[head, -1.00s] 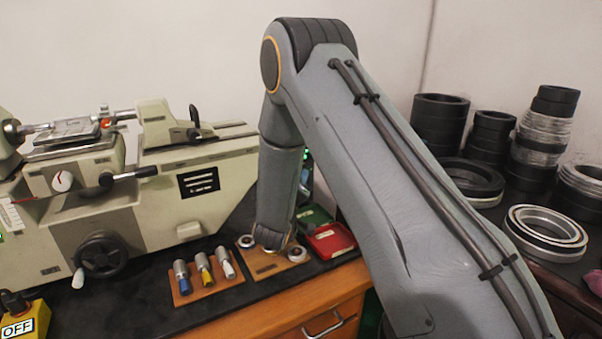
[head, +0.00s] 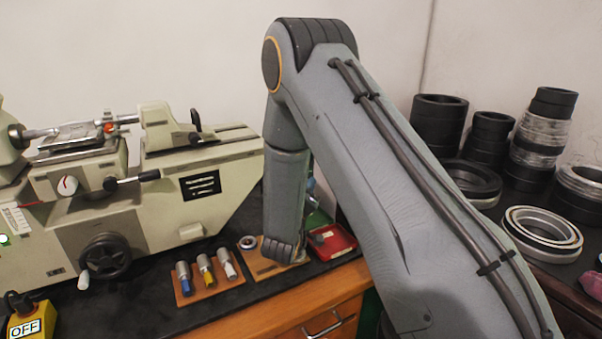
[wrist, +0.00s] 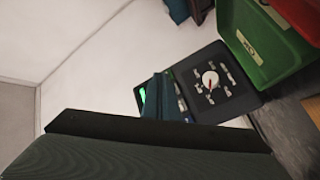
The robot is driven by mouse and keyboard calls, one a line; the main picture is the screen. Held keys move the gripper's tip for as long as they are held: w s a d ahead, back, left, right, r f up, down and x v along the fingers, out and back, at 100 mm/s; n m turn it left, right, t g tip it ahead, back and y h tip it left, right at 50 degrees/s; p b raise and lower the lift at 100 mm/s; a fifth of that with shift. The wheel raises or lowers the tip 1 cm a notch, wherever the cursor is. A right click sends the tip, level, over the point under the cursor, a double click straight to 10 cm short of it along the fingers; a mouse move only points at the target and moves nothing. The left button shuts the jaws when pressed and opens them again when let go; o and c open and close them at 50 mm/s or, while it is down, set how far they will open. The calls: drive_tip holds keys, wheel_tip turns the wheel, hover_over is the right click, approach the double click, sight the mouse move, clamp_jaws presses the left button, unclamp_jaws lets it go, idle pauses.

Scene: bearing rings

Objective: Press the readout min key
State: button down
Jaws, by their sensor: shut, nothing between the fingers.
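The readout is a dark box (wrist: 228,98) in the wrist view, seen at a tilt. Its face has a round dial with a red pointer (wrist: 210,80) and a lit green strip of display (wrist: 142,96). A few small keys (wrist: 182,104) show beside the display, too small to read, so I cannot tell which is min. My gripper (wrist: 160,86) is shut and empty. Its dark fingers reach in front of the readout and hide part of the display and keys; I cannot tell whether they touch it. In the head view my arm hides most of the readout.
A green bin (wrist: 252,58) and a red bin (wrist: 300,12) are close to the readout. In the head view a beige measuring machine (head: 150,215) stands left, a wooden block with capped tools (head: 207,288) in front, and black and metal rings (head: 535,235) at right.

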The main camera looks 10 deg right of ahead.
drive_tip(key=shift+s+d, duration=0.3)
drive_tip(key=shift+s, duration=0.55)
drive_tip(key=s+m+g+y, duration=0.4)
drive_tip(key=s+g+y, duration=0.4)
drive_tip(key=s, duration=2.5)
drive_tip(key=g, duration=0.7)
drive_tip(key=shift+s+d+y, duration=0.15)
drive_tip(key=shift+d+y, duration=0.2)
drive_tip(key=shift+y, duration=0.05)
